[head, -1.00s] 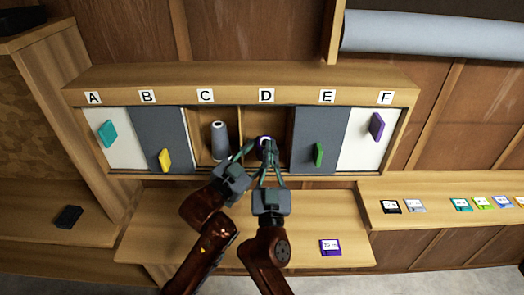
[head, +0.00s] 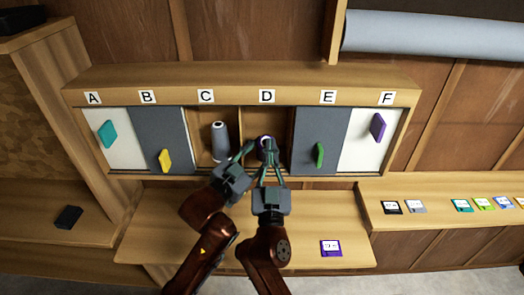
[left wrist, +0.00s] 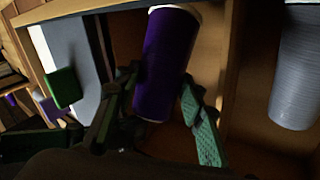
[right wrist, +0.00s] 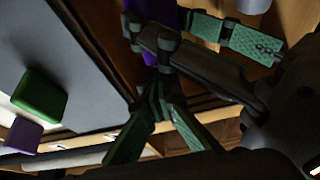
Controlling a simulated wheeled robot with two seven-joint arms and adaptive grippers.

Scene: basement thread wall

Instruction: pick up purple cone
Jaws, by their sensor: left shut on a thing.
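The purple cone (left wrist: 165,55) stands in the open compartment under label D, between the fingers of my left gripper (left wrist: 160,115) in the left wrist view. In the head view the purple cone (head: 261,153) is mostly hidden behind the fingers. My left gripper (head: 250,149) reaches in from the left and is shut on it. My right gripper (head: 268,148) is in front of the cone, its fingertips drawn together. In the right wrist view my right gripper (right wrist: 158,88) shows its tips close below the left gripper's fingers, with nothing seen between them.
A grey cone (head: 220,142) stands in open compartment C, left of D. Sliding panels with yellow (head: 165,160) and green (head: 319,155) handles flank the opening. A purple cartridge (head: 331,247) lies on the lower shelf (head: 150,235), which is otherwise largely bare.

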